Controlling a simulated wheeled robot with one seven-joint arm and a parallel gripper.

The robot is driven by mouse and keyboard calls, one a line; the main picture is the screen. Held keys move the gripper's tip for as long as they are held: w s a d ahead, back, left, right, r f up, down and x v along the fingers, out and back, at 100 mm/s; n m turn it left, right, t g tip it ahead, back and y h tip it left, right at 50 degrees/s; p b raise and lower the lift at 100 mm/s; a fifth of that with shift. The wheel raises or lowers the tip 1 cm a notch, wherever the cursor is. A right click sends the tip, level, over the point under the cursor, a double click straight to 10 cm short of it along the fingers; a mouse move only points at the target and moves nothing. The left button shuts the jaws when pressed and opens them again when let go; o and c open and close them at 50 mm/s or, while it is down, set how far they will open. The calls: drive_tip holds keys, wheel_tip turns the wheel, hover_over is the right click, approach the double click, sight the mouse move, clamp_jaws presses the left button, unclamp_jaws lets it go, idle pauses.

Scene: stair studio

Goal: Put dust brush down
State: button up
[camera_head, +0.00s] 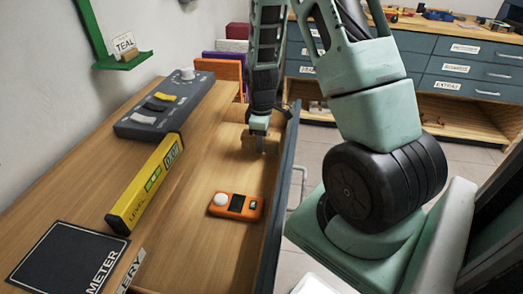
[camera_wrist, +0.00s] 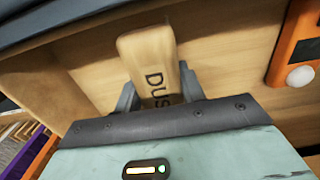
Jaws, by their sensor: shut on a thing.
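The dust brush (camera_wrist: 155,62) shows in the wrist view as a pale wooden handle with the dark letters "DUS". The rest of it is cut off or hidden. My gripper (camera_wrist: 158,95) is shut on this handle, one finger on each side. In the head view my gripper (camera_head: 258,145) points down inside the far part of an open wooden drawer (camera_head: 210,240). The brush is mostly hidden there by the gripper. I cannot tell whether it touches the drawer floor.
An orange meter (camera_head: 236,206) lies in the drawer's near part, with bare floor around it. The dark drawer front (camera_head: 277,200) borders the right. A yellow level (camera_head: 147,185), a grey panel box (camera_head: 165,105) and a black METER mat (camera_head: 67,262) lie on the worktop, left.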

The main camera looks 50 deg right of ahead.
drive_tip(key=shift+f, duration=1.75)
drive_tip(key=shift+f+b, duration=0.1)
drive_tip(key=shift+b, duration=0.2)
drive_tip(key=o, duration=1.1)
